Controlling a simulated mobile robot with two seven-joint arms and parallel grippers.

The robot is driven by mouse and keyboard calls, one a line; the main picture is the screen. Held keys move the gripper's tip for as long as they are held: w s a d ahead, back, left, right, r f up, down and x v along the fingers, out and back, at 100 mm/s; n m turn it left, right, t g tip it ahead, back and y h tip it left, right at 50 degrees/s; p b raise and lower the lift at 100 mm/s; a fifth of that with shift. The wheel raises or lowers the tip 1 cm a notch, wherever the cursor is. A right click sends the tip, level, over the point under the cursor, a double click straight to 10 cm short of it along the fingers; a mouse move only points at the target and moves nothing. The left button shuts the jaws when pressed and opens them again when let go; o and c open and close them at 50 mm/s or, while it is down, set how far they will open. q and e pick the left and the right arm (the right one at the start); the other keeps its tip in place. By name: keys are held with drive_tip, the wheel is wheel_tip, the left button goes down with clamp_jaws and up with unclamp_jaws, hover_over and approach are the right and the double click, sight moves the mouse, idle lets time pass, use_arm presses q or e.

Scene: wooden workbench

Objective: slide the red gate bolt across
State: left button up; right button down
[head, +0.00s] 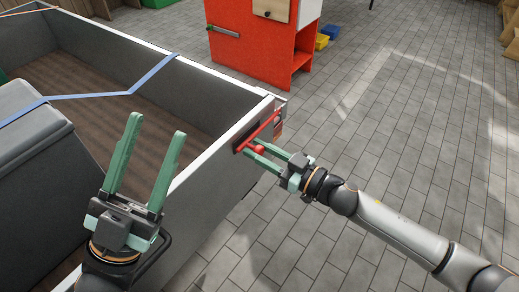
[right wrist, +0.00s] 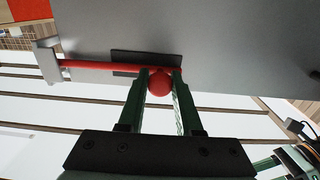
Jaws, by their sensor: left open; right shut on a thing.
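The red gate bolt (head: 262,133) is on the outer face of the grey gate panel (head: 215,172), near the panel's right end. In the right wrist view the bolt's red rod (right wrist: 95,65) runs left from a dark backplate (right wrist: 147,57) to a grey metal catch (right wrist: 48,62). Its round red knob (right wrist: 159,82) sits between the fingers of my right gripper (right wrist: 160,80). My right gripper (head: 252,149) is shut on the knob in the head view. My left gripper (head: 156,125) is open and empty, its fingers pointing up, left of the bolt.
A grey-walled enclosure with a white rim (head: 170,55) fills the left side, with a blue strap (head: 115,93) across it. A red cabinet (head: 250,42) stands behind the bolt. The tiled floor (head: 400,130) to the right is mostly clear.

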idle(0.8)
drive_tip(key=s+a+p, duration=0.2)
drive_tip(key=s, duration=0.1)
drive_tip(key=shift+r, duration=0.15)
drive_tip(key=shift+s+a, duration=0.25)
drive_tip(key=c, duration=0.6)
unclamp_jaws()
drive_tip(key=shift+d, duration=0.1)
